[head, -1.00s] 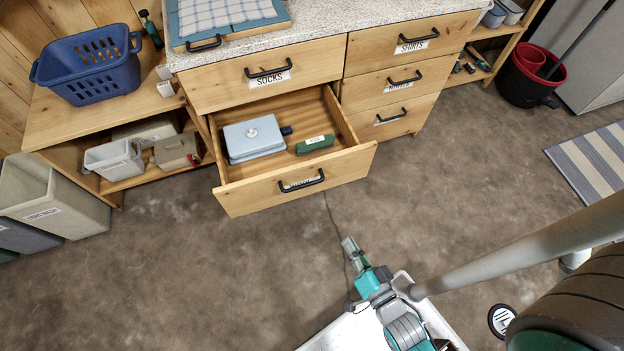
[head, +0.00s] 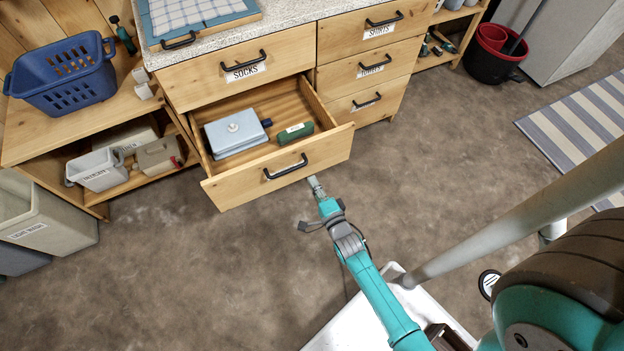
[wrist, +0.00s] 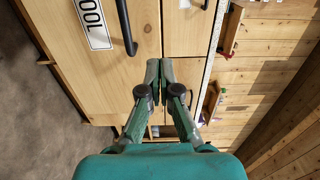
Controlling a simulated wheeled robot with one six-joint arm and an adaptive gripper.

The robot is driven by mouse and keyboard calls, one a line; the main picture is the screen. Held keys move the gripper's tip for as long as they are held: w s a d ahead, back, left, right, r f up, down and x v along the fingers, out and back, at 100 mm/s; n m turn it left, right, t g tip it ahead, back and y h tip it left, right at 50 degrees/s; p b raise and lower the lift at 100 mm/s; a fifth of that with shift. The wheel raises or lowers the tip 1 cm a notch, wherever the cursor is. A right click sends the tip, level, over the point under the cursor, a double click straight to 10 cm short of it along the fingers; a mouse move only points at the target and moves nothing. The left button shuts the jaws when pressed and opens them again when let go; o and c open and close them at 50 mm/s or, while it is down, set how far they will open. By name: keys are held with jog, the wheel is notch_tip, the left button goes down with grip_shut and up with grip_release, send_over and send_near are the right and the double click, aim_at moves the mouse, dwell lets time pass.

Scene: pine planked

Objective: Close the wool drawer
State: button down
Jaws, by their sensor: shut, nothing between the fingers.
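The open drawer's wooden front (head: 235,190) stands well out from the cabinet, below the drawer labelled SOCKS. Its black handle (head: 285,167) also shows in the wrist view (wrist: 125,28), beside a white label (wrist: 94,22) whose readable part ends in "OOL". Inside lie a pale blue box (head: 235,133) and a green item (head: 295,133). My gripper (head: 314,184) is shut and empty, low before the right half of the drawer front. In the wrist view its fingertips (wrist: 160,66) are together over the wooden front, away from the handle; I cannot tell whether they touch it.
The SOCKS drawer (head: 200,88) above is shut, as are the drawers to the right (head: 365,72). A blue basket (head: 65,75) stands on the left shelf. Grey bins (head: 45,220) stand at the left. The floor (head: 190,275) before the drawer is clear.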

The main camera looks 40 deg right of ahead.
aim_at(295, 149)
jog(key=x, duration=1.1)
jog(key=shift+w+d, duration=0.15)
jog(key=shift+w, duration=0.2)
